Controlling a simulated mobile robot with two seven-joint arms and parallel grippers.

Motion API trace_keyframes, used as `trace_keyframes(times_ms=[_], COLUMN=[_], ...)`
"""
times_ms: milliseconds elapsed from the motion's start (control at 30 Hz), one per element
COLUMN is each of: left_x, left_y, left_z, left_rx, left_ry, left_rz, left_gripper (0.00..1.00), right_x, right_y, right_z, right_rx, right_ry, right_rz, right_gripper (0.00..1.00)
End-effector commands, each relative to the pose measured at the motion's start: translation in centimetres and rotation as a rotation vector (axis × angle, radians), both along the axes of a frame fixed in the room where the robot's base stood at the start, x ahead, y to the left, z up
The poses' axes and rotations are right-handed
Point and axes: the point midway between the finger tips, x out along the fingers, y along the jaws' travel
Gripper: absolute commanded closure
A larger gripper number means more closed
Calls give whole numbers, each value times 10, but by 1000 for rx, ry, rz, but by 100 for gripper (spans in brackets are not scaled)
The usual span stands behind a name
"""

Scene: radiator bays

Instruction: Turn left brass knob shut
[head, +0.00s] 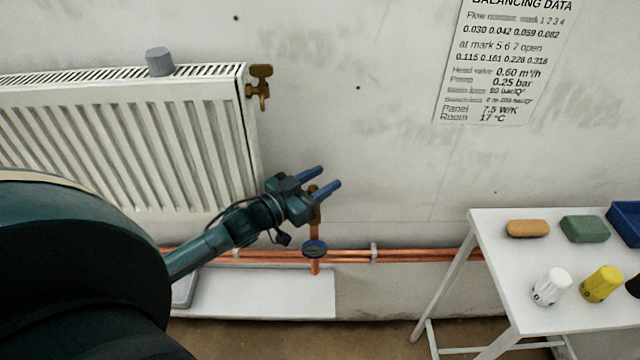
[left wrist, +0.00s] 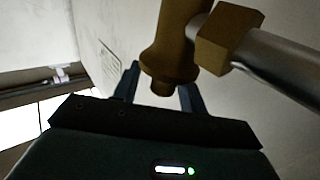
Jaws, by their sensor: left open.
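My left gripper (head: 330,176) is open, its two blue fingers pointing up and right in front of the wall. A lower brass valve (head: 316,207) shows partly behind the fingers, above the copper pipe. In the left wrist view, a brass valve body (left wrist: 172,62) with a rounded lower end appears between or just beyond the finger tips; I cannot tell whether they touch it. Its hex nut (left wrist: 228,38) joins a silver pipe. Another brass valve with a knob (head: 260,85) is at the radiator's upper right corner, clear of the gripper. My right gripper is not in view.
Copper pipes (head: 420,255) run along the wall; a dark blue handwheel (head: 315,248) sits below the gripper. A white table (head: 500,270) with caps and blocks stands at right.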

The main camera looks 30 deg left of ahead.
Motion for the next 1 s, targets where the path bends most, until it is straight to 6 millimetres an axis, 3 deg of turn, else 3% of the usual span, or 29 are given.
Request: trace_keyframes(times_ms=[300, 467, 700, 1000], left_x=[0, 0, 0, -1], left_y=[0, 0, 0, -3], left_z=[63, 82, 89, 82], left_rx=[4, 3, 0, -4], left_ry=[-2, -2, 1, -5], left_rz=[-2, -2, 0, 13], left_gripper=[58, 58, 58, 58], right_x=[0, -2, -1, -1], right_y=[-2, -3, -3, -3], right_z=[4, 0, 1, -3], right_rx=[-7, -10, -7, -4], right_ry=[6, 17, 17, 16], right_rz=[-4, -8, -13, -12], right_gripper=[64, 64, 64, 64])
